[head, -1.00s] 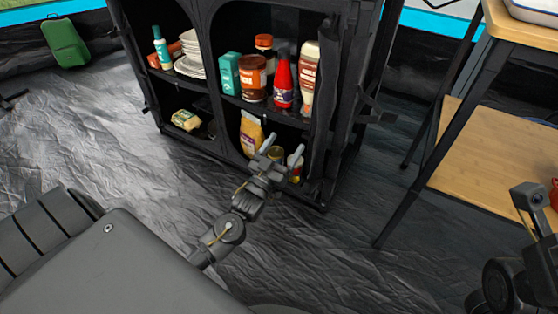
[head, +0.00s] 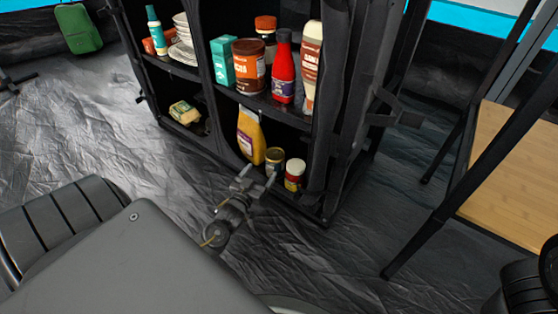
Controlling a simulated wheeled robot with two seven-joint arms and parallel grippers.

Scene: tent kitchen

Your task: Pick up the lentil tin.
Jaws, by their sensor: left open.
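My left gripper (head: 257,177) is open and empty, low in front of the cabinet. Its fingers point towards the tin, and in the picture they lie just below it. The tin's lower part is close to the fingertips; I cannot tell the exact gap. My right gripper is out of view.
A wooden-topped table (head: 510,180) is at right. The floor before the cabinet is clear.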

